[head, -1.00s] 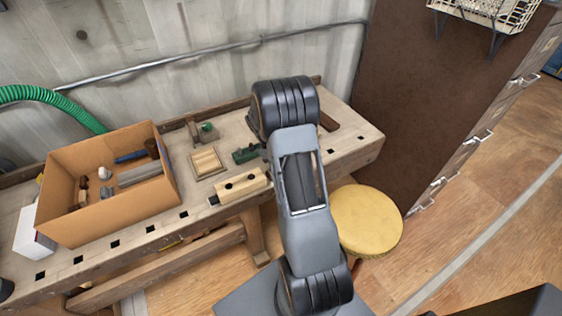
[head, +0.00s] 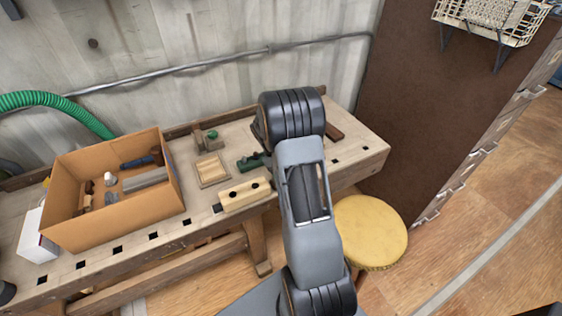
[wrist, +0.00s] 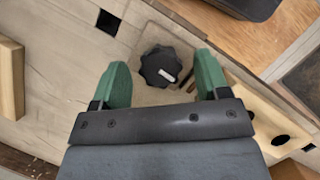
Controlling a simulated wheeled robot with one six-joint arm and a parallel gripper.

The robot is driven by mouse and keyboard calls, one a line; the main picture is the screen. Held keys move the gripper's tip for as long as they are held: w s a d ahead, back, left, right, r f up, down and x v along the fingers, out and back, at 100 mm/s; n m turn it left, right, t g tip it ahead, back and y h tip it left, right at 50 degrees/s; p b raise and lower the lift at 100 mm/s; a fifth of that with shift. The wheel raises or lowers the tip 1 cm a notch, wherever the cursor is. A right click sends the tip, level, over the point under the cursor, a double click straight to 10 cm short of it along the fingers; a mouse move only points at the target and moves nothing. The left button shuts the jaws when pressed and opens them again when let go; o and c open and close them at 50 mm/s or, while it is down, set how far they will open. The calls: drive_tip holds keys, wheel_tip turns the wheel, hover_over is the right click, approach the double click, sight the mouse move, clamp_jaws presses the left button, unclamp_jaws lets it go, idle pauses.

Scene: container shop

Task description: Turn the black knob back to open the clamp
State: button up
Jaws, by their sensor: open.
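The black knob (wrist: 160,66) is round and lobed with a white mark on its face, seen from above in the wrist view. My gripper (wrist: 162,76) has green fingers, one on each side of the knob. They stand apart, with a visible gap on both sides, and hold nothing. Whether the fingertips reach down to the knob's height I cannot tell. In the head view my arm hides the knob, and a green part of what looks like my gripper shows beside the arm. The clamp's jaws cannot be made out.
On the workbench (head: 345,160) are a pale wooden block with dark holes (head: 240,195), a small wooden tray (head: 211,168), and a cardboard box (head: 110,225) holding tools. A yellow stool (head: 368,232) stands in front. A brown cabinet (head: 440,100) is at the right.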

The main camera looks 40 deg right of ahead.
drive_tip(key=v, duration=1.3)
drive_tip(key=shift+r, duration=0.25)
drive_tip(key=shift+a, duration=0.1)
